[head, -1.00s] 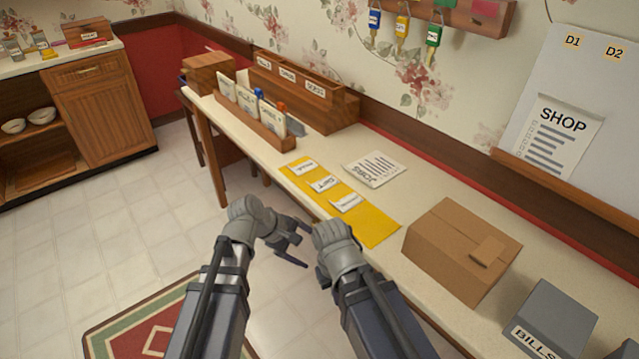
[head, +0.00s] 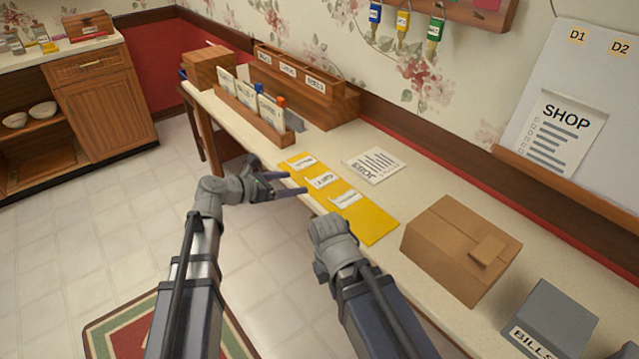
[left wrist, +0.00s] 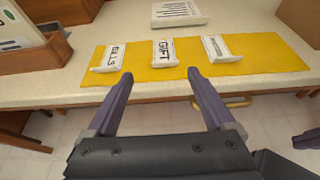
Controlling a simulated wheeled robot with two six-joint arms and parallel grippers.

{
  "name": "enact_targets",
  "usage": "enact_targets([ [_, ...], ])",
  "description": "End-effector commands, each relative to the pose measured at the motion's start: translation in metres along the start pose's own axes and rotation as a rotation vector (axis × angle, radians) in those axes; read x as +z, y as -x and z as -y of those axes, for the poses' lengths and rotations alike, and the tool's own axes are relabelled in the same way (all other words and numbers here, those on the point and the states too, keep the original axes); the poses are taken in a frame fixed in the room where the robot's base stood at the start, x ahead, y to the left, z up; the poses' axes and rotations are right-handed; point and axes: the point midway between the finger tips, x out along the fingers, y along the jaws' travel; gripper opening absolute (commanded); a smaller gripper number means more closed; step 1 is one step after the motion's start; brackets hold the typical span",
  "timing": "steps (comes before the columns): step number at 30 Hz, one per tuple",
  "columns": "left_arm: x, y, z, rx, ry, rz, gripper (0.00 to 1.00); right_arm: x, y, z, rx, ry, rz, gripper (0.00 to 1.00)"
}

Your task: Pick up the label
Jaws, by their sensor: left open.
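Three white labels lie in a row on a yellow mat (head: 372,222) on the long counter. In the left wrist view they are the BILLS label (left wrist: 112,57), the GIFT label (left wrist: 164,53) and a third label (left wrist: 221,48) whose word is hard to read. In the head view the middle one is the GIFT label (head: 322,181). My left gripper (head: 290,184) is open and empty at the counter's front edge, just short of the mat. In the left wrist view its fingers (left wrist: 160,82) point at the labels, apart from them.
A cardboard box (head: 450,255) and a grey BILLS box (head: 550,318) stand to the right. A wooden card rack (head: 245,112) and a wooden organizer (head: 335,100) stand to the left.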

Motion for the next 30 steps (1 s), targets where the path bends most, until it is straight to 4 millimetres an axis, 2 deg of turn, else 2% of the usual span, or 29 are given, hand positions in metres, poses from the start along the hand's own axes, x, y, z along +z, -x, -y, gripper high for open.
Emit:
enact_targets([
  [8,-0.001,-0.012,0.002,-0.001,-0.002,-0.001,0.88,0.0,-0.006,0.001,0.0,0.0,0.0,0.0],
  [15,-0.003,-0.047,0.007,-0.002,-0.003,-0.002,0.88,-0.001,-0.02,0.002,0.0,0.0,0.0,0.0],
  [18,-0.002,-0.055,0.007,-0.001,-0.003,-0.002,0.88,-0.001,-0.022,0.002,0.0,0.0,0.0,0.0],
  [24,0.0,-0.055,0.007,0.0,-0.003,-0.001,0.88,-0.001,-0.021,0.002,0.0,0.0,0.0,0.0],
  [26,0.0,-0.055,0.008,0.0,-0.003,-0.001,0.83,-0.001,-0.021,0.002,0.0,0.0,0.0,0.0],
  [30,0.0,-0.055,0.008,0.0,-0.003,-0.001,0.67,-0.001,-0.021,0.002,0.0,0.0,0.0,0.0],
])
